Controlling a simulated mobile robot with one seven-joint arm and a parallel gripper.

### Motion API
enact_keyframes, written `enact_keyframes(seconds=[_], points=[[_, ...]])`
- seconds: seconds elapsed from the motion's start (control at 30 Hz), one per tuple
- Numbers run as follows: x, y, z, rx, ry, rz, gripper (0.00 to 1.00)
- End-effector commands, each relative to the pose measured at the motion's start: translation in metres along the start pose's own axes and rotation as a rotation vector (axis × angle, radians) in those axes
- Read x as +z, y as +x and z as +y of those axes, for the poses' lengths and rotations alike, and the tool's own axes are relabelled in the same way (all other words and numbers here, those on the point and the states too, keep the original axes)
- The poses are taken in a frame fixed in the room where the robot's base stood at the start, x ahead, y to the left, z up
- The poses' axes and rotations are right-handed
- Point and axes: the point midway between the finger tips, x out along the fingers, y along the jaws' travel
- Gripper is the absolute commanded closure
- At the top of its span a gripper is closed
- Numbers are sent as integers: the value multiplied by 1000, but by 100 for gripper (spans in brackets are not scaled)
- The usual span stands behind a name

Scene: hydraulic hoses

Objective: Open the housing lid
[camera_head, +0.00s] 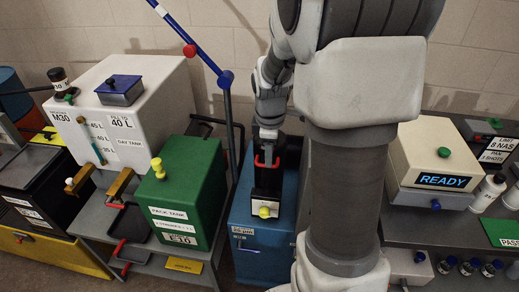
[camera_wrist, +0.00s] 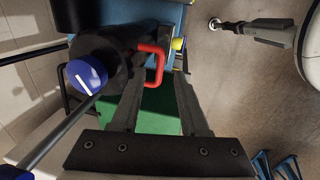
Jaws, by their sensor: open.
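The housing (camera_head: 268,182) is a dark upright body on the blue cabinet. In the wrist view it shows as a black round housing (camera_wrist: 112,55). A red U-shaped handle (camera_head: 266,163) is on it; it also shows in the wrist view (camera_wrist: 161,66). The lid looks closed, though its seam is not clear. My gripper (camera_head: 267,140) is just above the handle. In the wrist view my gripper (camera_wrist: 161,72) is open, with the handle appearing between the fingertips. I cannot tell whether they touch it. A yellow knob (camera_head: 264,212) is low on the housing's front.
A blue-jointed pole (camera_head: 226,79) stands close left of my gripper. The green tank (camera_head: 187,197) and white day tank (camera_head: 142,112) are farther left. A cream READY unit (camera_head: 431,160) is at right. My arm hides part of the blue cabinet (camera_head: 262,262).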

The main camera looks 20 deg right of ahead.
Motion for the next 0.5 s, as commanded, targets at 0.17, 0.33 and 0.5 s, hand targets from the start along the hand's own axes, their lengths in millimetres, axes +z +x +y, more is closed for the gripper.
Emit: enact_keyframes(seconds=[0.17, 0.33, 0.5], points=[[0, 25, 0, -2, 0, -1, 55], [0, 34, 0, 1, 0, 0, 55], [0, 35, 0, 1, 0, 0, 55]])
